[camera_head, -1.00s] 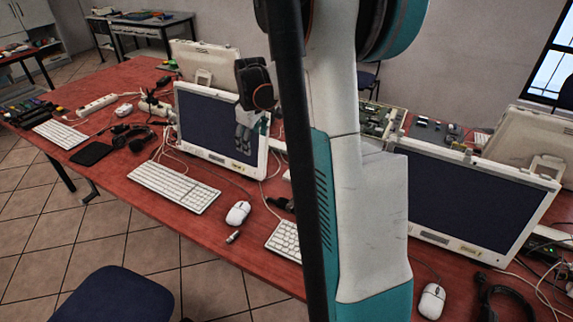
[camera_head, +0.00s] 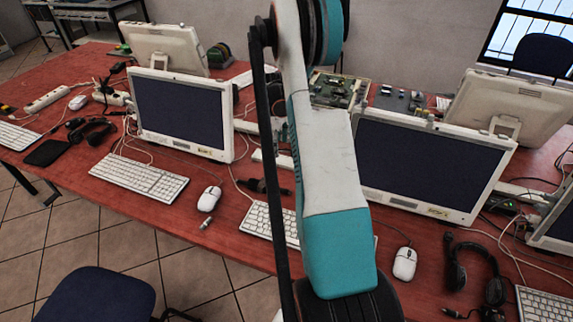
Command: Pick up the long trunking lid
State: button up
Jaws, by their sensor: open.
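I cannot single out the long trunking lid for certain. A short white strip (camera_head: 271,159) lies on the red table between the two front monitors, partly hidden behind my arm. Another pale piece (camera_head: 245,126) shows just right of the left front monitor. A further pale length (camera_head: 527,193) runs behind the right front monitor's right edge. My arm crosses the middle of the view and leaves it at the top. My gripper is not in view.
Monitors (camera_head: 182,113) and (camera_head: 425,168) stand on the red table (camera_head: 150,215) with keyboards (camera_head: 139,177), mice (camera_head: 209,198), headsets (camera_head: 476,272) and loose cables. An open circuit-board unit (camera_head: 338,90) lies behind. A dark chair (camera_head: 100,297) stands in front.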

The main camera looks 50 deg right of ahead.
aim_at(278, 159)
jog(key=shift+d+f+b, duration=0.2)
jog(key=shift+f+b, duration=1.15)
jog(key=shift+f, duration=2.15)
jog(key=shift+r, duration=0.1)
jog(key=c, duration=1)
